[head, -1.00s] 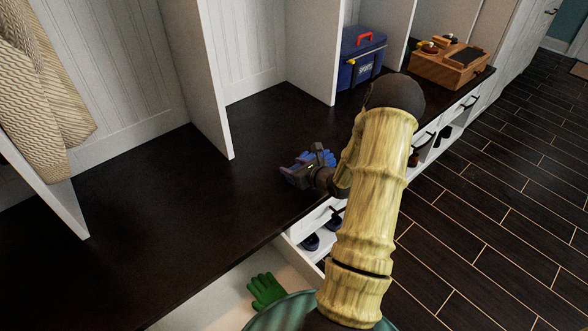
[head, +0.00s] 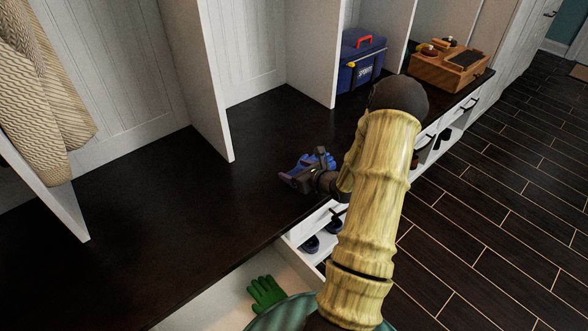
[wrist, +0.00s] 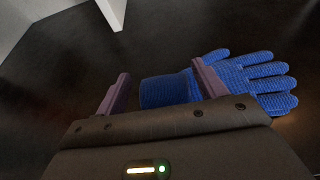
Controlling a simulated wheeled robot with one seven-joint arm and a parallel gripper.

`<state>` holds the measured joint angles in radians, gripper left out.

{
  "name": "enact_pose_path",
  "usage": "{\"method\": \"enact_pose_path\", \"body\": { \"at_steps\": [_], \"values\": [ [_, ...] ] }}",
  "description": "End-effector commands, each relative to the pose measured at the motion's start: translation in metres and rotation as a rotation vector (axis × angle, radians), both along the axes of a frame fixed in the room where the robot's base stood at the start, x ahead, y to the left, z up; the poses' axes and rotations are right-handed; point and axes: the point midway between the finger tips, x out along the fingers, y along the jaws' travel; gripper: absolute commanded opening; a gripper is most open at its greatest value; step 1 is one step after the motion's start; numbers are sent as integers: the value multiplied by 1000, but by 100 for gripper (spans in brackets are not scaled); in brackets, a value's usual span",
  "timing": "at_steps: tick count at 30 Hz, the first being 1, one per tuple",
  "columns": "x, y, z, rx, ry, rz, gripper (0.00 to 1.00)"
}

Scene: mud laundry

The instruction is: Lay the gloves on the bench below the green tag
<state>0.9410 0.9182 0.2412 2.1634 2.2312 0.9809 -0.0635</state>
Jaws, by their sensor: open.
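A blue knitted glove (wrist: 222,82) lies flat on the dark bench top, its fingers pointing right in the wrist view. It also shows in the head view (head: 322,158), partly hidden by my gripper. My gripper (wrist: 160,80) is open, low at the bench over the glove's cuff end. One finger overlaps the glove's middle; the other is beyond its cuff. A green glove (head: 266,292) lies in the pale open drawer (head: 222,302) below the bench front. No green tag is visible.
The dark bench (head: 150,230) has wide bare room left of my gripper. Upright white dividers (head: 185,75) split it into bays. A blue cooler box (head: 361,60) and a wooden box (head: 449,67) stand farther along. A knitted garment (head: 40,80) hangs at left.

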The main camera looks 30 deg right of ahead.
Motion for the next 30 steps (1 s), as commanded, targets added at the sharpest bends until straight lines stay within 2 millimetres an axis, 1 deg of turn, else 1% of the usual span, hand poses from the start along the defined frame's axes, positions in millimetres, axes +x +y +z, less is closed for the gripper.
{"method": "enact_pose_path", "body": {
  "at_steps": [1,12,15,20,30],
  "values": [
    [-8,-2,5,0,1,-3,71],
    [-74,-11,34,1,1,-5,71],
    [-88,-13,38,0,1,-3,71],
    [-98,-14,42,0,0,-1,71],
    [-99,-14,42,0,0,-1,71]
  ]
}}
